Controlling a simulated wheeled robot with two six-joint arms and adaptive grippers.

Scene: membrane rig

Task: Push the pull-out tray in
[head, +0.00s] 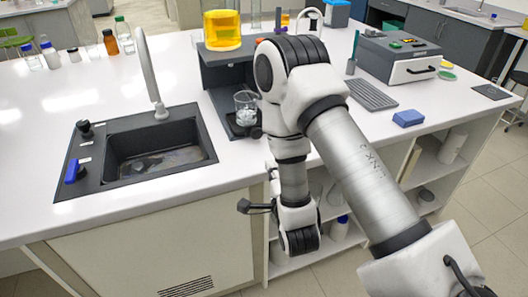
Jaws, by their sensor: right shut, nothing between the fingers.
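A dark grey stand (212,75) stands on the white bench right of the sink. At its foot is a dark, low tray (229,122) that sticks out towards the front of the bench. A glass beaker with white contents (246,108) stands on it. My right arm hides the tray's right side, and I cannot tell how far it is pulled out. My right gripper (244,206) is shut and empty. It points left, in front of the bench edge and below the bench top, apart from the tray. My left gripper is not in view.
A yellow-filled vessel (222,30) stands on top of the stand. A black sink (150,150) with a tall tap (149,70) is at left. A grey box with a handled white front (400,60), a keyboard (372,94) and a blue block (408,118) are at right. Open shelves (440,175) lie below.

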